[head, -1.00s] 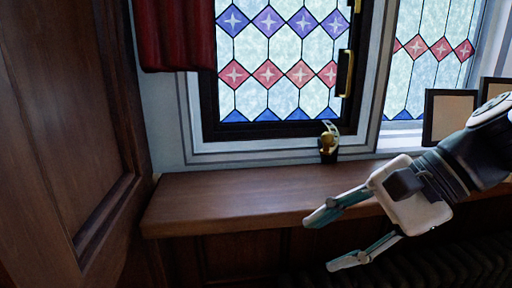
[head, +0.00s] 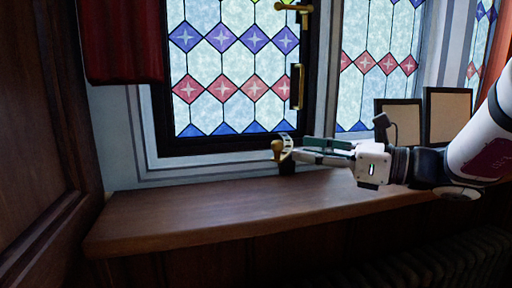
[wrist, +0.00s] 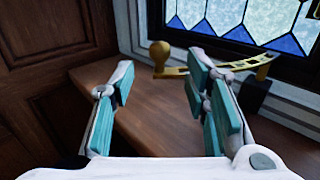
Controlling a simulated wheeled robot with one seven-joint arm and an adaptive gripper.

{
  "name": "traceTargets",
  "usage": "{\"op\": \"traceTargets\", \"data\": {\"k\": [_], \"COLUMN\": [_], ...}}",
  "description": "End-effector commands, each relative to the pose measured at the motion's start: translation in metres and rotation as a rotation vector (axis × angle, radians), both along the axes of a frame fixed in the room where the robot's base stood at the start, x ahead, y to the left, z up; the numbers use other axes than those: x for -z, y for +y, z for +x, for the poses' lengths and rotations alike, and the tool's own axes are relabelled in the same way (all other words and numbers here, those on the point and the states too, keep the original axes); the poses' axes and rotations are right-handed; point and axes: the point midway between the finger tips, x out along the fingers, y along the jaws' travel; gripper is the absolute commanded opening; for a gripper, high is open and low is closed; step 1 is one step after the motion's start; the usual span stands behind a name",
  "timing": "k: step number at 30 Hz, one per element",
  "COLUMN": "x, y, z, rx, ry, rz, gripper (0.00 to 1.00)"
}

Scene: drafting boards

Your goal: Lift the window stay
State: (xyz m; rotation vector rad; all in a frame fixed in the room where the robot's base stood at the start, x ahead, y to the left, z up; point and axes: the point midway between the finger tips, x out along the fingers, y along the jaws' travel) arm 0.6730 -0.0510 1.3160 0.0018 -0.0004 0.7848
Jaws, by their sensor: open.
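The brass window stay (head: 278,152) sits at the foot of the window frame, just above the sill. In the wrist view the stay (wrist: 236,66) is a curved bar with holes and a round knob at its left end. My gripper (head: 301,149) is level with the stay and close on its right in the head view. In the wrist view my gripper (wrist: 160,72) is open, with the knob showing beyond the gap between its fingers. The right finger hides part of the bar. Nothing is between the fingers. I cannot tell whether a finger touches the stay.
A wooden sill (head: 190,215) runs below, its left part bare. Two picture frames (head: 447,118) stand at the right. A brass window handle (head: 296,87) is above the stay. A red curtain (head: 120,45) and wood panelling (head: 40,110) are at the left.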

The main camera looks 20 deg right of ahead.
Motion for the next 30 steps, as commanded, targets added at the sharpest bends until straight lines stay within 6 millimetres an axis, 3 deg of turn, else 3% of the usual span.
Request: {"op": "traceTargets", "data": {"k": [6,12,24,25,30], "x": [0.000,0.000,0.000,0.000,0.000], "y": [0.030,0.047,0.052,0.052,0.052], "z": [0.029,0.045,0.051,0.051,0.051], "rx": [-0.004,-0.003,-0.001,-0.001,-0.001], "ry": [0.000,0.000,-0.001,-0.001,-0.001], "rz": [-0.001,-0.001,-0.002,-0.002,-0.002], "gripper": [0.42,0.42,0.42,0.40,0.02]}}
